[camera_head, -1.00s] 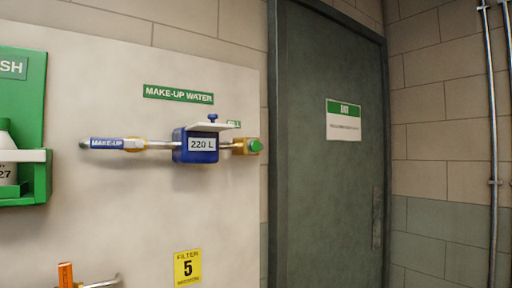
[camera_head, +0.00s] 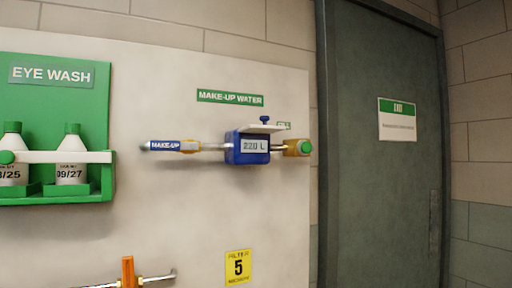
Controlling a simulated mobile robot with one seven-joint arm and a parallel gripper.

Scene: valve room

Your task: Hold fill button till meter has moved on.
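The green fill button (camera_head: 305,147) sits on the right end of a brass body (camera_head: 290,148) on the make-up water pipe. Its small green label above is partly hidden by a pale flap. The blue meter (camera_head: 247,147) is left of it and its display reads 220 L. The pale flap (camera_head: 264,129) stands out above the meter, with a blue knob on top. A blue handle marked MAKE-UP (camera_head: 165,146) lies along the pipe at the left. My gripper is not in view.
A green eye wash station (camera_head: 90,100) with two bottles is on the wall at left. An orange-handled valve (camera_head: 128,270) and a yellow FILTER 5 sign (camera_head: 238,267) are below. A dark door (camera_head: 375,200) with an exit sign is at right.

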